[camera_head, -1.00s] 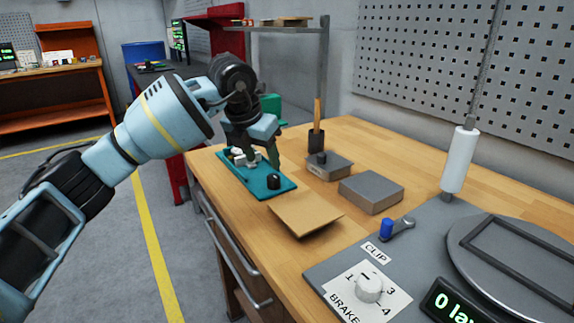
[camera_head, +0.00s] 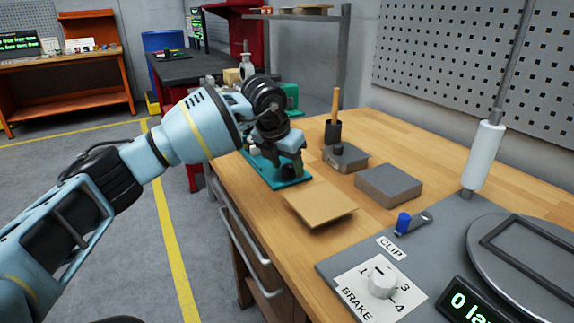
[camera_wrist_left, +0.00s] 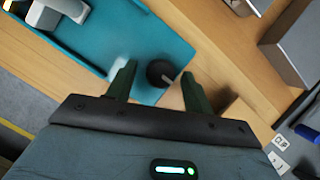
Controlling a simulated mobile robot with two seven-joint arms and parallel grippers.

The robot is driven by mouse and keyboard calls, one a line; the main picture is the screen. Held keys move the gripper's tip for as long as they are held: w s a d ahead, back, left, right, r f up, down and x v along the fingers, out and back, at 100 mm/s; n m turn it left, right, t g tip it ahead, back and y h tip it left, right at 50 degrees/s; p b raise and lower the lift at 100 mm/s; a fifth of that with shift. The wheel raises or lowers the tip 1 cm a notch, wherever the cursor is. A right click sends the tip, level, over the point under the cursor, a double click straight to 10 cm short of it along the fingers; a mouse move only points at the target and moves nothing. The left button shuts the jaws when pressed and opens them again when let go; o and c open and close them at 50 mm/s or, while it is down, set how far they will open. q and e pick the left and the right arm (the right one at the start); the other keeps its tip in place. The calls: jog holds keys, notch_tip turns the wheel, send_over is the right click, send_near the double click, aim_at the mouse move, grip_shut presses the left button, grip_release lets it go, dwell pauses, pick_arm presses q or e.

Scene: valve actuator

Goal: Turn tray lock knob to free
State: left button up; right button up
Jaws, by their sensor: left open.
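The teal tray (camera_head: 262,172) lies on the wooden bench at its left edge. Its round black lock knob (camera_wrist_left: 160,73) stands at the tray's near corner and has a light pointer line on it. The knob is partly hidden by the gripper in the head view (camera_head: 288,172). My left gripper (camera_head: 285,160) is open over this end of the tray. In the left wrist view its two fingers (camera_wrist_left: 157,80) show on either side of the knob, with gaps. I cannot tell how far down the fingers reach. My right gripper is not in view.
A tan board (camera_head: 320,205) lies just in front of the tray. A grey block (camera_head: 388,186) and a holder with a wooden-handled tool (camera_head: 335,120) stand to the right. A brake dial (camera_head: 382,283) and a round turntable (camera_head: 530,255) are at the near right.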

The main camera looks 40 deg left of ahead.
pick_arm(q)
jog(key=shift+w+f, duration=0.1)
jog(key=shift+f, duration=0.05)
jog(key=shift+c, duration=0.4)
jog(key=c, duration=0.9)
